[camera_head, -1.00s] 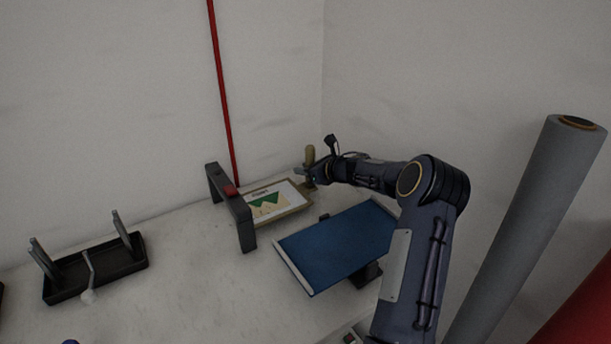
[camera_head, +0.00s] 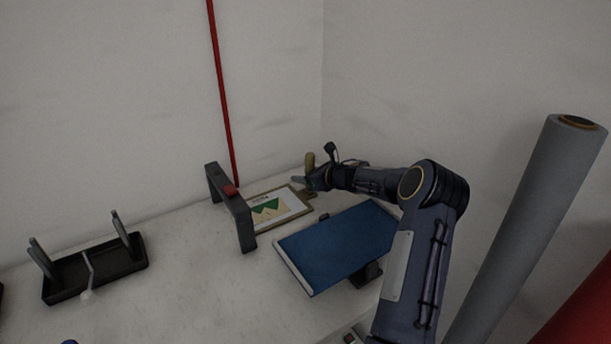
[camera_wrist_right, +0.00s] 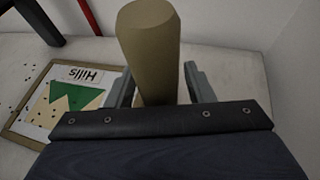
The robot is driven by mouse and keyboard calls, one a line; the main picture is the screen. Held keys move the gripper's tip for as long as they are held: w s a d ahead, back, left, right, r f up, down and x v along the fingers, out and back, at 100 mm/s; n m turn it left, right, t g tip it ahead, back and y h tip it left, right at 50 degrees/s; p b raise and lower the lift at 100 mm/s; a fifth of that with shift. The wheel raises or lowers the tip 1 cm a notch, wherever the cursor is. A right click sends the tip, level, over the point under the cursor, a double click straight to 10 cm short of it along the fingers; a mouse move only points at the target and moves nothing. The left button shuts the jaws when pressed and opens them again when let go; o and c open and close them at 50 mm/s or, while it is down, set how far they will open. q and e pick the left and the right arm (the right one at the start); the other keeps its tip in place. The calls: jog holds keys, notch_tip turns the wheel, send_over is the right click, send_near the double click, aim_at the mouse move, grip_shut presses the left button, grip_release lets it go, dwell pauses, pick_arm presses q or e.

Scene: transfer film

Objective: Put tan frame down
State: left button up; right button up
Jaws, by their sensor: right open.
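The tan frame (camera_head: 298,214) lies on the white table and holds a print with a green hill shape and the word "Hills". It also shows at the left of the right wrist view (camera_wrist_right: 30,133). A tan post-like handle (camera_head: 310,160) stands upright at its right end. In the right wrist view the handle (camera_wrist_right: 150,45) rises between the fingers of my right gripper (camera_wrist_right: 155,88). These fingers are open, with a gap visible on the right side of the handle. My left gripper is not in view.
A blue panel (camera_head: 340,245) on a dark stand is in front. A black tray with upright posts (camera_head: 95,272) sits at the left. A grey roll (camera_head: 525,230) leans at the right.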

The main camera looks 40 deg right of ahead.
jog(key=b+v, duration=0.3)
jog(key=v, duration=0.8)
jog(key=s+a+r+m+t+h, duration=0.1)
jog(key=a+r+m+h, duration=0.45)
jog(key=r+m, duration=0.6)
jog(key=s+a+m+g+h, duration=0.15)
jog(key=s+a+m, duration=0.4)
jog(key=m, duration=0.55)
jog(key=s+a+f+m+g+y, duration=0.3)
jog(key=s+a+m, duration=0.5)
jog(key=s+a, duration=0.3)
jog(key=s+a+f+m+g+y, duration=0.4)
jog(key=s+a+f+m, duration=0.4)
jog(key=s+a, duration=0.4)
jog(key=shift+s+a+m+y, duration=0.3)
jog(key=shift+m+y, duration=0.25)
jog(key=shift+y, duration=0.35)
jog(key=shift+d, duration=0.1)
